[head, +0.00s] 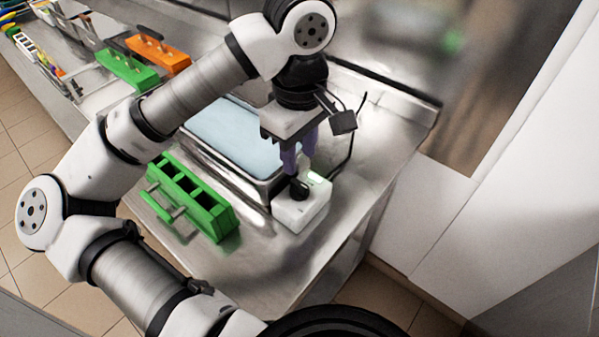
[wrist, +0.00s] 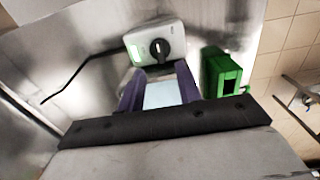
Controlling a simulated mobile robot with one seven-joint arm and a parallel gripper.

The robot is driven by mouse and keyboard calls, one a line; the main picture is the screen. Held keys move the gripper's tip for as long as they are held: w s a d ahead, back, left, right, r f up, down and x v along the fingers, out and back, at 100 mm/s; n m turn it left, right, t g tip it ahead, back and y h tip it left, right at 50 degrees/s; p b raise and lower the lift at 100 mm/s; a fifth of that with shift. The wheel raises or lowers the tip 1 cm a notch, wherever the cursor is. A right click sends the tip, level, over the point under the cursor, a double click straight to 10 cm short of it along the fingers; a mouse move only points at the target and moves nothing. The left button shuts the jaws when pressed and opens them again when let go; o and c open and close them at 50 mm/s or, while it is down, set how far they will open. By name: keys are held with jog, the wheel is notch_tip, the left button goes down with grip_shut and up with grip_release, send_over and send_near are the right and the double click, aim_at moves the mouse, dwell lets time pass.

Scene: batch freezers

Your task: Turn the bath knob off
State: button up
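The bath knob (head: 299,189) is a round black dial on a white control box (head: 303,212) at the near right end of the bath (head: 228,135). In the wrist view the knob (wrist: 160,48) carries a pale line and sits on the face of the box (wrist: 138,40), beside a small green-lit display (wrist: 137,52). My gripper (head: 299,160) has purple fingers and hangs just above the knob in the head view. In the wrist view my gripper (wrist: 159,72) is open, with a clear gap between the fingers. The knob lies beyond the fingertips, and I cannot see any contact.
A green rack (head: 190,196) stands on the steel counter (head: 262,262) left of the control box. Orange (head: 158,54) and green (head: 127,70) racks stand farther back. A white wall panel (head: 500,180) is at right.

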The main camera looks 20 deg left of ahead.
aim_at(299, 183)
notch_tip(299, 183, down, 7)
jog(key=shift+p, duration=0.65)
grip_shut()
